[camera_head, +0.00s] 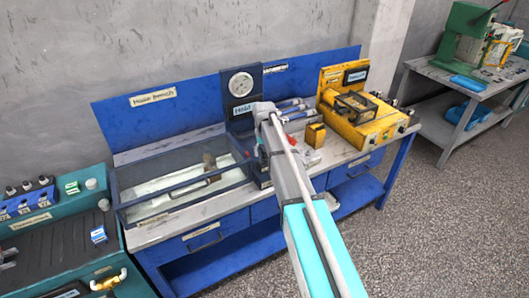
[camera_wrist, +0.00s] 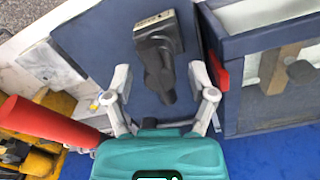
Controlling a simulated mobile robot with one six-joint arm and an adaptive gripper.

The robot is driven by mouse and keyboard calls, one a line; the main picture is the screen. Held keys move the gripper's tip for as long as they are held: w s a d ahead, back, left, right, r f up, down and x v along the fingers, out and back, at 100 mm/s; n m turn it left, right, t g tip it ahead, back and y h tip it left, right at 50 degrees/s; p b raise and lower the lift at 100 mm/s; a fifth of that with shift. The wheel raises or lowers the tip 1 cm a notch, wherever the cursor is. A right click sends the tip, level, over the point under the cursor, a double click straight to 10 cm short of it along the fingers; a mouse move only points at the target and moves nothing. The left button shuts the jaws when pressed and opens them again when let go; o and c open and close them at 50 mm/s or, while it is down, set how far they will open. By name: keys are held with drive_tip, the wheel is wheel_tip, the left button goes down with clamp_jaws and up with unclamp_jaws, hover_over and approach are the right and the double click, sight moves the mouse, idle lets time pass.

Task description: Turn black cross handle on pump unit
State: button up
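A black handle-like part (camera_wrist: 158,58) with a pale label on its end stands out from a dark blue panel in the wrist view. Its cross shape cannot be made out from this angle. My gripper (camera_wrist: 159,80) is open, with one grey finger on each side of this part and visible gaps to it. In the head view, my gripper (camera_head: 266,112) is over the middle of the bench, in front of the dark blue gauge panel (camera_head: 241,84). My arm hides the lower part of that unit there, and the black part cannot be seen.
A framed tank (camera_head: 140,205) with a hammer-like tool lies left of my arm; its frame (camera_wrist: 250,40) is close right in the wrist view. A yellow machine (camera_head: 365,125) and small yellow box (camera_head: 315,135) stand right. A red cylinder (camera_wrist: 50,122) is near my gripper's left.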

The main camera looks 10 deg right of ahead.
drive_tip(key=shift+m, duration=0.4)
